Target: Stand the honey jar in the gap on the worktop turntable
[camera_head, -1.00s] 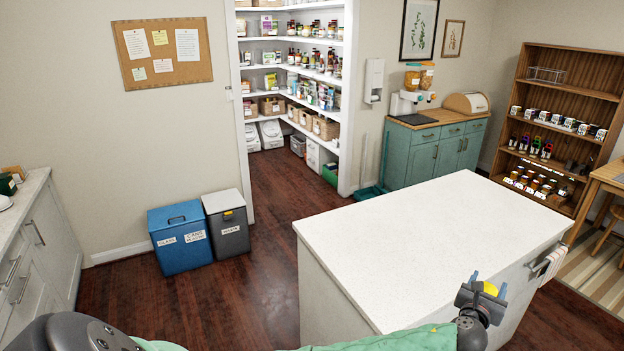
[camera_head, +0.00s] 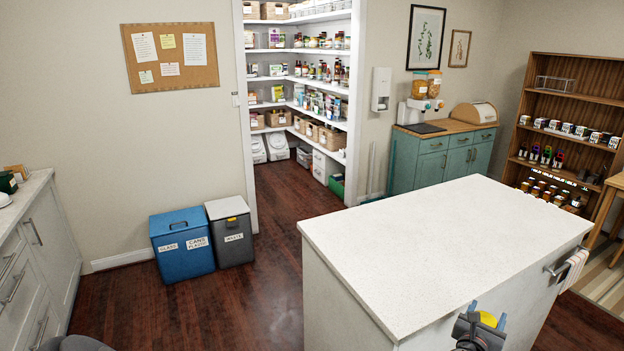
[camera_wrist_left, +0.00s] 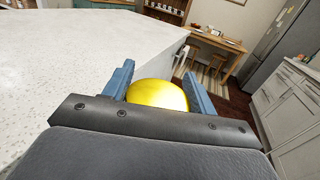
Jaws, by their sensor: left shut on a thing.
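My left gripper (camera_head: 479,323) is at the bottom of the head view, near the front corner of the white island. It is shut on a yellow rounded thing, which looks like the lid of the honey jar (camera_head: 488,319). In the left wrist view the yellow top (camera_wrist_left: 157,95) sits between the two blue fingers; the rest of the jar is hidden behind the gripper. No turntable shows in either view. My right gripper is not in view.
The island (camera_head: 440,240) has a bare white top. Blue (camera_head: 182,243) and grey (camera_head: 231,232) bins stand by the left wall. The pantry shelves (camera_head: 300,100) stand open at the back. A teal cabinet (camera_head: 445,158) and a wooden shelf unit (camera_head: 570,120) are at the right. Dark floor lies clear left of the island.

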